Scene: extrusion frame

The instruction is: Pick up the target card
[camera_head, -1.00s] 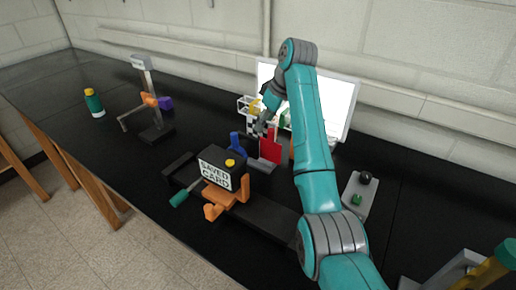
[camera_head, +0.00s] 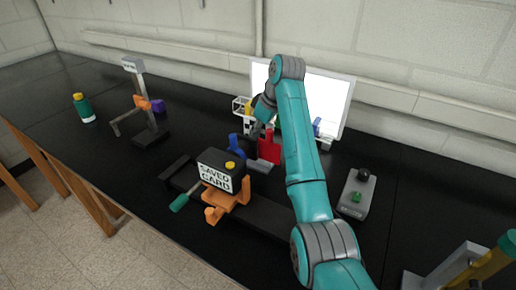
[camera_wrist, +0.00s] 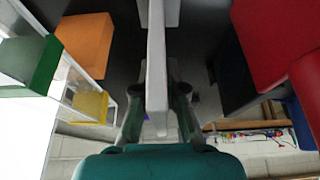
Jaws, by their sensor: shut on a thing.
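My gripper (camera_wrist: 157,112) is shut on a thin pale plate (camera_wrist: 157,70), seen edge-on in the wrist view, which looks like a card. Its face and any markings are hidden from me. In the head view my gripper (camera_head: 259,127) is above the bench beside a red upright piece (camera_head: 269,148) and a blue upright piece (camera_head: 236,147). The held plate is hard to make out there. Red also shows large at the right of the wrist view (camera_wrist: 275,45).
A white panel (camera_head: 325,100) stands behind my arm. A grey control block (camera_head: 354,198) lies to the right. A stand (camera_head: 150,137) and green bottle (camera_head: 84,108) are at left.

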